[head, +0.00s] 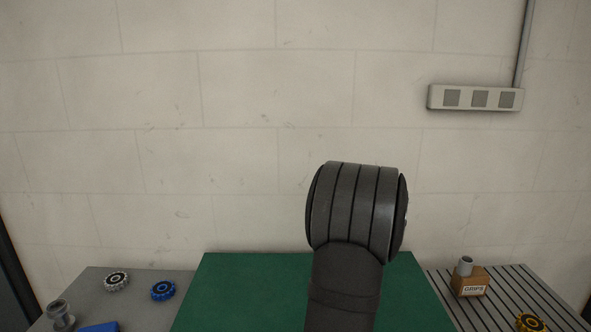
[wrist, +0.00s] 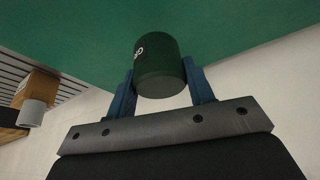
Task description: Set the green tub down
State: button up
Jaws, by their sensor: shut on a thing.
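The green tub (wrist: 158,62) is a dark green cylinder with partly visible white lettering on its side. In the wrist view it sits between the two blue fingers of my gripper (wrist: 160,76), which is shut on it. One flat end of the tub faces the camera. The green mat (wrist: 70,35) fills the area behind it; I cannot tell whether the tub touches the mat. In the head view my dark arm stands in front of the mat, and neither the gripper nor the tub shows.
Left of the mat, a grey surface (head: 90,285) holds a black-and-silver cog (head: 117,281), a blue cog (head: 163,290) and a grey fitting (head: 60,314). On the right, a slatted surface (head: 500,283) holds a box labelled GRIPS (head: 472,283), with a grey cylinder (head: 465,265), and a yellow cog (head: 531,323).

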jog(key=w+a+n, duration=0.1)
jog(key=w+a, duration=0.1)
jog(key=a, duration=0.5)
jog(key=w+a+f+n, duration=0.1)
jog(key=w+a, duration=0.1)
jog(key=a, duration=0.5)
jog(key=w+a+n+y, duration=0.1)
jog(key=w+a, duration=0.1)
jog(key=a, duration=0.5)
jog(key=shift+w+a+f, duration=0.1)
jog(key=shift+w+f, duration=0.15)
jog(key=shift+f, duration=0.15)
jog(key=s+a+r+n+y, duration=0.1)
jog(key=s+a+r+n, duration=0.1)
jog(key=s+a, duration=0.6)
jog(key=s+a+r+n, duration=0.1)
jog(key=s+a+n, duration=0.15)
jog(key=a, duration=1.05)
jog(key=s+a+r+n+y, duration=0.1)
jog(key=s+a+r, duration=0.1)
jog(key=s+a, duration=0.6)
jog(key=a+f, duration=0.2)
jog(key=a, duration=0.2)
jog(key=a+f, duration=0.2)
jog(key=a, duration=0.3)
jog(key=a+f, duration=0.2)
jog(key=a, duration=0.2)
jog(key=shift+s+a+f, duration=0.1)
jog(key=shift+a+f, duration=0.35)
jog(key=shift+f, duration=1.95)
